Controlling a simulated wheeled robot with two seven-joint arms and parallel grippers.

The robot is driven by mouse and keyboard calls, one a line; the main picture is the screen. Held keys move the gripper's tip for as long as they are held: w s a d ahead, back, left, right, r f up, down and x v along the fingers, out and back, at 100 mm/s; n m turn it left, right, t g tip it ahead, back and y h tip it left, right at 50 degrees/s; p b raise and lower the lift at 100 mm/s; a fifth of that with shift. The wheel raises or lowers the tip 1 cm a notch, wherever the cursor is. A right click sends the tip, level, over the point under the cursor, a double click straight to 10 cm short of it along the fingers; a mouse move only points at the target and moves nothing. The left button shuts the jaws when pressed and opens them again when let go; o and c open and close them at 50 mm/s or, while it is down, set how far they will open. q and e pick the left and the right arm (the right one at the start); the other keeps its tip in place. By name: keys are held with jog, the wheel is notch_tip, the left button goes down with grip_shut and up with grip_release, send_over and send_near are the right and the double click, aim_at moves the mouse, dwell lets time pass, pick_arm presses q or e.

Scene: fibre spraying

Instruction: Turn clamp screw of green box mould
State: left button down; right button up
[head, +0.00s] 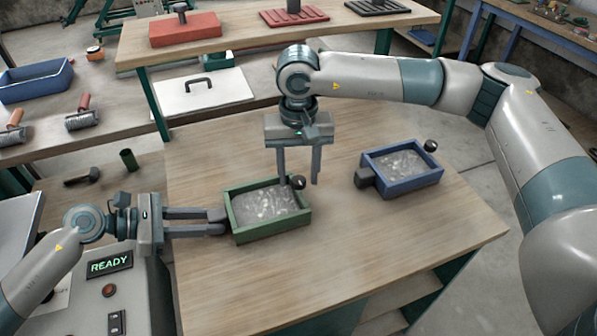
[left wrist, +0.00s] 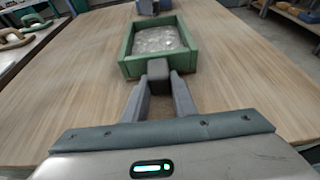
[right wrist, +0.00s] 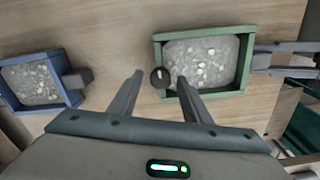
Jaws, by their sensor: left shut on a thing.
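The green box mould (head: 236,222) sits on the wooden table, filled with grey, speckled material. Its dark round clamp screw knob (head: 298,182) is on its right side; it also shows in the right wrist view (right wrist: 160,77). My left gripper (head: 222,221) is shut on the dark grey block (left wrist: 157,69) on the mould's left side. My right gripper (head: 298,184) points down at the knob. Its fingers are open, one on each side of the knob, with visible gaps in the right wrist view (right wrist: 159,78).
A blue box mould (head: 408,184) with a similar filling, a grey block and a dark knob stands to the right. The table front is clear.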

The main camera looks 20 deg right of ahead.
jog(key=c, duration=0.9)
jog(key=shift+c, duration=0.2)
